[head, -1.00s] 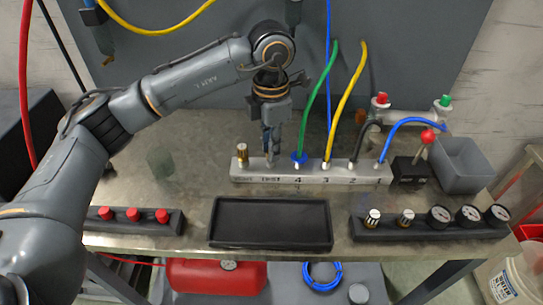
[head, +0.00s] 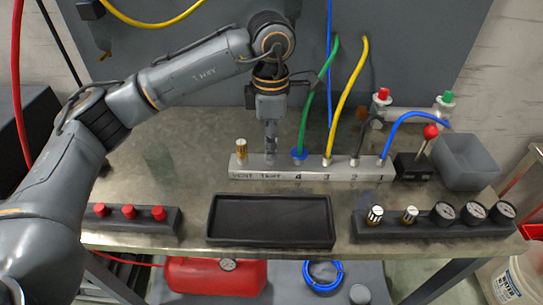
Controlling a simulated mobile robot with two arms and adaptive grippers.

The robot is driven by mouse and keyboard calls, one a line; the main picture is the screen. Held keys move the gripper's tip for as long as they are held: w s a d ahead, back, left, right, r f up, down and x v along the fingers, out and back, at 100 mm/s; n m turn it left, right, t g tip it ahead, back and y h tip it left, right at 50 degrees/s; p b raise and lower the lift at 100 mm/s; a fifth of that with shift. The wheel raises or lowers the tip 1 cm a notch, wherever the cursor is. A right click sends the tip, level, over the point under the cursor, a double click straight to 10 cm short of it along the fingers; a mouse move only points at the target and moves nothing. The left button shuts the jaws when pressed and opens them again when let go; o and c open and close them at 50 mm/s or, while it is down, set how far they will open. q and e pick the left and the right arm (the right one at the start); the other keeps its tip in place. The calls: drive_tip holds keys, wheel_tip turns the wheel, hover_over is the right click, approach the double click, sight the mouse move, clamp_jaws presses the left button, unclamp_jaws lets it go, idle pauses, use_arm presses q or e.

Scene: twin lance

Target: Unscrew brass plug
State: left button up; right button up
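A pale manifold block (head: 312,173) lies on the workbench, with ports labelled VENT, TEST, 4, 3, 2 and 1. A brass fitting (head: 241,151) stands upright on the VENT port at its left end. My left gripper (head: 271,158) points straight down at the TEST port, just right of that fitting and apart from it. Its fingers are seen edge-on, so I cannot tell whether they are shut. Any brass plug at the TEST port is hidden by the fingers. My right gripper is not in view.
Green, yellow, black and blue hoses rise from the manifold. A black tray (head: 270,238) in front is empty. A rack of red caps (head: 129,211) is at left; a rack with brass fittings and gauges (head: 445,213) is at right. A grey bin (head: 468,165) stands at the far right.

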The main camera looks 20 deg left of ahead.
use_arm(q)
drive_tip(key=m+b, duration=0.1)
drive_tip(key=m, duration=0.3)
drive_tip(key=shift+a+f+m, duration=0.1)
drive_tip(key=shift+m, duration=0.2)
drive_tip(key=m+b, duration=0.1)
drive_tip(key=m, duration=0.1)
drive_tip(key=shift+m, duration=0.3)
drive_tip(key=m, duration=0.4)
drive_tip(key=shift+b, duration=0.3)
drive_tip(key=m, duration=0.5)
drive_tip(key=shift+m+b, duration=0.4)
drive_tip(key=m, duration=0.3)
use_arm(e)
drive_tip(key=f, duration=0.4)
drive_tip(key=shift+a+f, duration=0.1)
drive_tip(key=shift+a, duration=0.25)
use_arm(q)
clamp_jaws()
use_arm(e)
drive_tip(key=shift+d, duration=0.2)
